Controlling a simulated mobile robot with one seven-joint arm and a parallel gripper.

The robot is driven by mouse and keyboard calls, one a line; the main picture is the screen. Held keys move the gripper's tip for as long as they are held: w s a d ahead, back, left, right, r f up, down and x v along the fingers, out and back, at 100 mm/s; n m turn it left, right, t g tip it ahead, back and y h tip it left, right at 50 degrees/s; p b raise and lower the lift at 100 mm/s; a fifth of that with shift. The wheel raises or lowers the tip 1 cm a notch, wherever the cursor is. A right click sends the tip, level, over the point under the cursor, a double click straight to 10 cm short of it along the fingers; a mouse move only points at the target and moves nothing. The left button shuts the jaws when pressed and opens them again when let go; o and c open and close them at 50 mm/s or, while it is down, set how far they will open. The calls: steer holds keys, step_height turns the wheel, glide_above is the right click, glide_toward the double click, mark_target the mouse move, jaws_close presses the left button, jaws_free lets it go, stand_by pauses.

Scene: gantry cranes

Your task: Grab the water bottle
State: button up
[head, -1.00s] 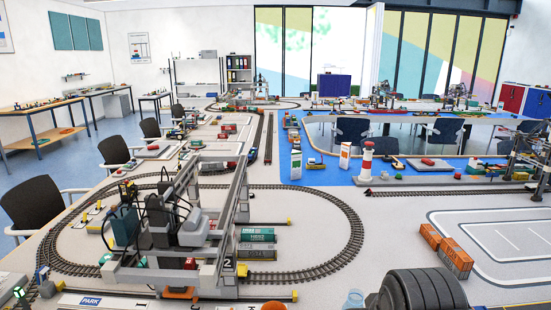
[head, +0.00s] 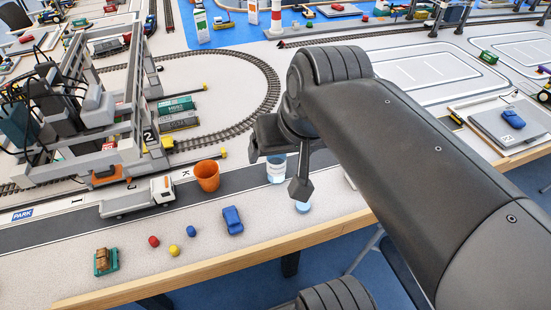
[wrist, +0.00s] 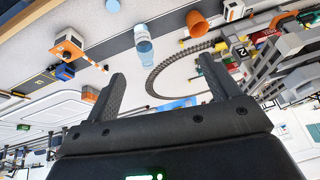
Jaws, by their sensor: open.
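The water bottle (head: 276,170) is clear and bluish with a pale label. It stands on the table by the dark road strip, just right of an orange cup (head: 207,176). My gripper (head: 278,168) is open, and in the head view its fingers partly cover the bottle. In the wrist view the bottle (wrist: 144,44) shows whole, beyond the fingertips and between their lines, a little left of centre. My gripper (wrist: 163,70) has nothing between its fingers there, and the bottle looks apart from them.
A light blue disc (head: 303,207) lies near the wooden table edge. A blue toy car (head: 232,220), small coloured balls and a white toy truck (head: 140,199) lie to the left. A gantry crane (head: 100,120) stands at back left, beside the curved track (head: 262,85).

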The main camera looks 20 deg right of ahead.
steer(key=w+a+f+m+g+y, duration=0.1)
steer(key=w+a+f+m+y, duration=0.3)
steer(key=m, duration=0.3)
steer(key=m+t+y, duration=0.5)
steer(key=m+t, duration=0.6)
steer(key=m, duration=1)
glide_above(284, 172)
step_height(284, 172, down, 23)
steer(key=shift+a+f, duration=0.1)
steer(key=shift+f, duration=3.95)
steer(key=shift+x, duration=2.55)
steer(key=c, duration=1.2)
